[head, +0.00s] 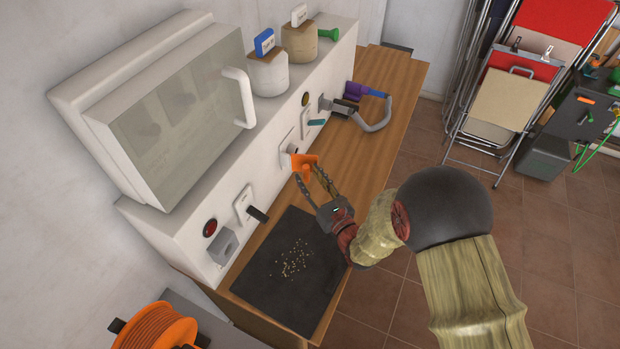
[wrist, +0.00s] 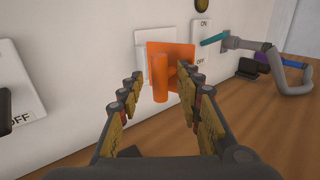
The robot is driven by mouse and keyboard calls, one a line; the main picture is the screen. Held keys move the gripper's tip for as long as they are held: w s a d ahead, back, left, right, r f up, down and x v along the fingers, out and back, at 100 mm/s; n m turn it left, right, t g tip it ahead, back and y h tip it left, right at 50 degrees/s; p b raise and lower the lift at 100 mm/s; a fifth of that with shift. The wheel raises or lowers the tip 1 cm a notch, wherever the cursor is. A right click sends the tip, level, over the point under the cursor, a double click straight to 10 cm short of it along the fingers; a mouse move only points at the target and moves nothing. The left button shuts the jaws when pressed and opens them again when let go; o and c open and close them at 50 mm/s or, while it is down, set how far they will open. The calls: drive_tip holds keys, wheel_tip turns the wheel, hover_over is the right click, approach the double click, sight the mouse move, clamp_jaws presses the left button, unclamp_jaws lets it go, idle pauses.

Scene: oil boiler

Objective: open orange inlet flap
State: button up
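The orange inlet flap (head: 303,161) is on the front of the white boiler panel, in the middle of the head view. In the wrist view the flap (wrist: 170,62) is an orange plate with a thick upright orange handle (wrist: 159,78) at its left side. My gripper (head: 312,180) reaches toward it from the front right. In the wrist view my gripper (wrist: 160,85) is open, with its fingers spread on the left and right of the handle. Nothing is clearly held. Whether a finger touches the flap cannot be told.
A black mat (head: 285,275) with scattered pellets lies on the wooden bench. A black-handled switch (head: 257,214) is left of the flap; a teal lever (wrist: 214,40) and grey pipe (wrist: 290,85) are right. Folded chairs (head: 510,90) stand far right.

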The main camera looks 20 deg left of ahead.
drive_tip(key=v, duration=1.2)
drive_tip(key=shift+c, duration=0.4)
